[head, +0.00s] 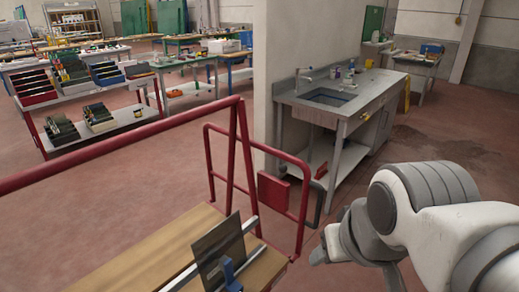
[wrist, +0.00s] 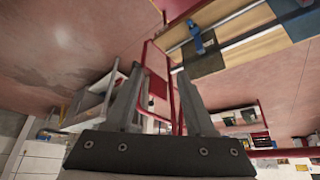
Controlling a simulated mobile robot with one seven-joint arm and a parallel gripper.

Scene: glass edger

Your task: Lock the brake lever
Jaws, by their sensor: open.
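A red cart (head: 237,150) with tube rails and a wooden deck stands in front of me. At its far right end, beside a red plate (head: 272,190), a dark curved bar (head: 318,203) with a red tip hangs down. It looks like the brake lever, but I cannot tell its locked state. In the wrist view my gripper (wrist: 159,75) is open and empty, with the red plate (wrist: 158,87) seen between the fingers, some distance beyond. In the head view my arm is at the lower right, right of the bar and apart from it.
The deck carries a dark panel (head: 218,250), a blue clamp (head: 229,273) and a metal rail. A sink bench (head: 335,108) and a wall stand behind the cart. Racks of bins (head: 90,120) are at the left. The floor right of the cart is clear.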

